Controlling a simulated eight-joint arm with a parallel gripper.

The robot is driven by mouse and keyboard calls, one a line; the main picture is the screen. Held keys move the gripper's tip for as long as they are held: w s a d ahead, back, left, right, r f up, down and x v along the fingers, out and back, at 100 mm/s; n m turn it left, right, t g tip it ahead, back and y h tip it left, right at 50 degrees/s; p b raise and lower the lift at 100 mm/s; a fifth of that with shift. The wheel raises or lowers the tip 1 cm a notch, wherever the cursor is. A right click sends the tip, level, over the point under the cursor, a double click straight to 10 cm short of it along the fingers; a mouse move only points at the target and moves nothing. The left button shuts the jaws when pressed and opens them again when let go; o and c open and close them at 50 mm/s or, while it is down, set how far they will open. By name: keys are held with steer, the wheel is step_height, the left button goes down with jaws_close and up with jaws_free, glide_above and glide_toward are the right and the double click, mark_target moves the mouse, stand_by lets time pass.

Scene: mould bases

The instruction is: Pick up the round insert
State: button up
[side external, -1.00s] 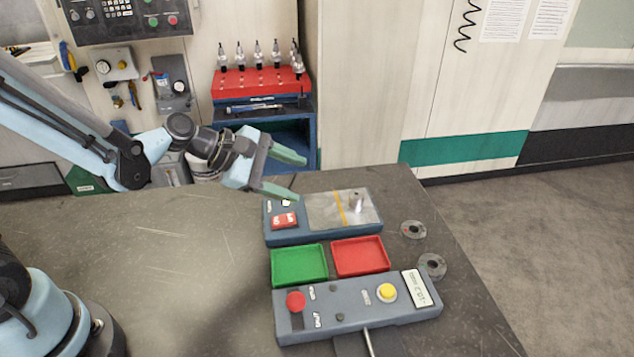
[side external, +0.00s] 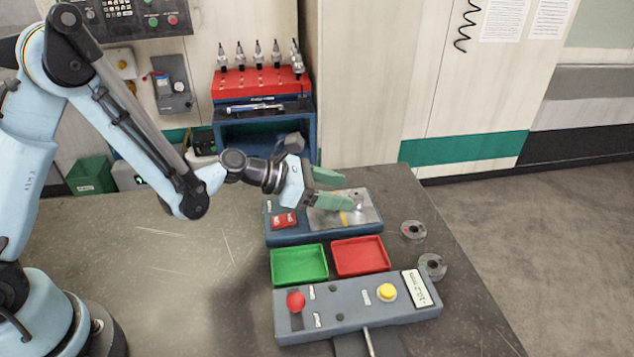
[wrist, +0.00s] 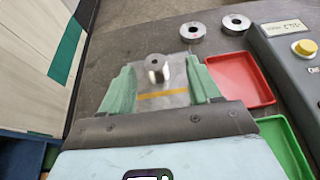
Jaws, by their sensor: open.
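The round insert (wrist: 155,60) is a short grey metal cylinder with a dark hole in its top. It stands upright on a shiny plate (wrist: 178,98) with an orange stripe. In the side view the insert (side external: 359,203) is partly hidden by my gripper (side external: 347,192), which is just left of it and low over the plate. My gripper is open and empty. In the wrist view its two green fingers lie on either side, with the insert between and slightly beyond their tips. I cannot tell whether they touch it.
The plate belongs to a blue-grey fixture with a red switch (side external: 284,220). A green tray (side external: 300,281) and a red tray (side external: 361,272) lie in front. Two grey rings (side external: 413,230) (side external: 432,266) lie to the right. A button panel (side external: 345,313) stands nearest the camera.

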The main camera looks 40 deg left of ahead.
mark_target(352, 194)
steer(key=shift+w+a+f+x, duration=0.1)
steer(key=shift+x, duration=0.8)
steer(key=shift+w+a+f+x, duration=0.1)
steer(key=shift+a+x, duration=0.05)
steer(key=shift+x, duration=0.7)
steer(key=shift+w+a+x, duration=0.1)
steer(key=shift+x, duration=0.8)
jaws_close()
